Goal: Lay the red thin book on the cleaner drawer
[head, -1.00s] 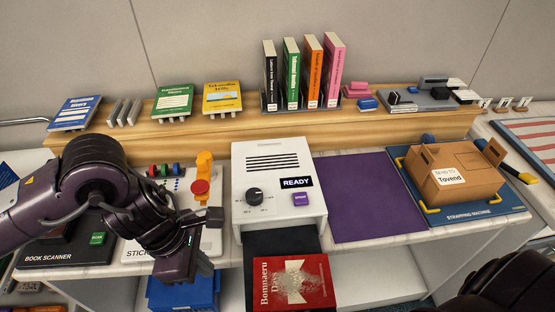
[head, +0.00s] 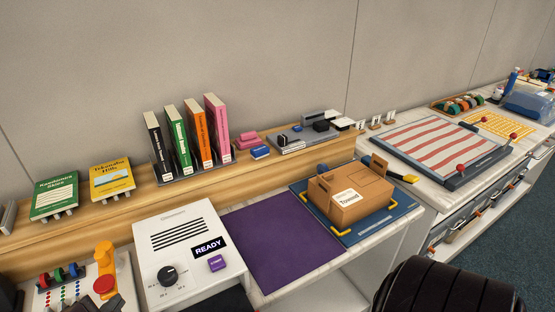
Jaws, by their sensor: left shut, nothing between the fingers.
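The white cleaner (head: 188,250) stands on the counter at the lower left, with a READY display, a dark knob and a purple button. A dark strip of its drawer (head: 230,301) shows at the bottom edge; the rest is cut off. The red thin book is out of view now; a second ago it lay face up on the black drawer. A dark piece of my left gripper (head: 112,303) shows at the bottom left, left of the cleaner, shut and empty; most of it is cut off. My right gripper is out of view.
A purple mat (head: 282,246) lies right of the cleaner, clear. Beyond it a brown carton (head: 350,193) sits on the blue strapping machine (head: 385,222). Upright books (head: 190,140) stand on the wooden shelf (head: 100,210) behind. My dark right arm fills the lower right.

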